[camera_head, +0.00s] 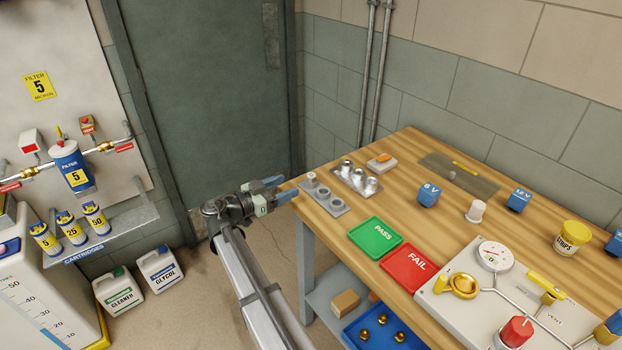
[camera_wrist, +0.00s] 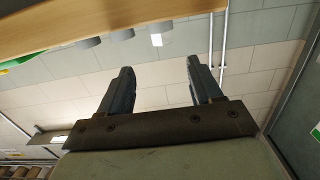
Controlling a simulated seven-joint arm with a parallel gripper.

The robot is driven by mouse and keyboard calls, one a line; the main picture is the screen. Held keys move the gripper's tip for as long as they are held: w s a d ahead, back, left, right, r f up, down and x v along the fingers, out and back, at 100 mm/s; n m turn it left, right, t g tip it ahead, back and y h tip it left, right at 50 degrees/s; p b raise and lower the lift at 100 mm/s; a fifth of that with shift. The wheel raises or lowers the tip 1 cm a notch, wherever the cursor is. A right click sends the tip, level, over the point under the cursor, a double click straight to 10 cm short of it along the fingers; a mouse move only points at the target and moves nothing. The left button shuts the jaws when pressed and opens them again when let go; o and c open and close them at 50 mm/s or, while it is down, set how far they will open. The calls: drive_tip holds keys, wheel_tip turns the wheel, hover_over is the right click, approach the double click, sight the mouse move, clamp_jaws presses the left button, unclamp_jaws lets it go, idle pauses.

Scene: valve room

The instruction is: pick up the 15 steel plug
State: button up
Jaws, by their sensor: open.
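My gripper (camera_head: 279,189) is open and empty, held out at the left edge of the wooden bench (camera_head: 450,235). In the wrist view its two fingers (camera_wrist: 160,70) stand apart with nothing between them. Several shiny steel plugs (camera_head: 358,176) stand in a metal holder on the bench, right of and beyond my gripper. A nearer grey plate (camera_head: 323,199) has round sockets and a small upright piece at its far end. Grey cylinders (camera_wrist: 121,35) show along the bench edge in the wrist view. No number is readable on any plug, so I cannot tell which is the 15.
A green PASS tray (camera_head: 375,238) and red FAIL tray (camera_head: 408,268) lie nearer on the bench. An orange-and-white block (camera_head: 382,162) lies behind the plugs. A gauge panel (camera_head: 495,256) takes up the front right.

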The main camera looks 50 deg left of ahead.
sight(311, 175)
drive_tip(key=w, duration=0.5)
drive_tip(key=shift+f, duration=0.15)
drive_tip(key=shift+w+a+f, duration=0.15)
drive_tip(key=shift+w, duration=1.2)
drive_tip(key=shift+w+a+f, duration=0.1)
drive_tip(key=shift+w+f, duration=0.05)
drive_tip(key=shift+w, duration=1.2)
drive_tip(key=c, duration=1.1)
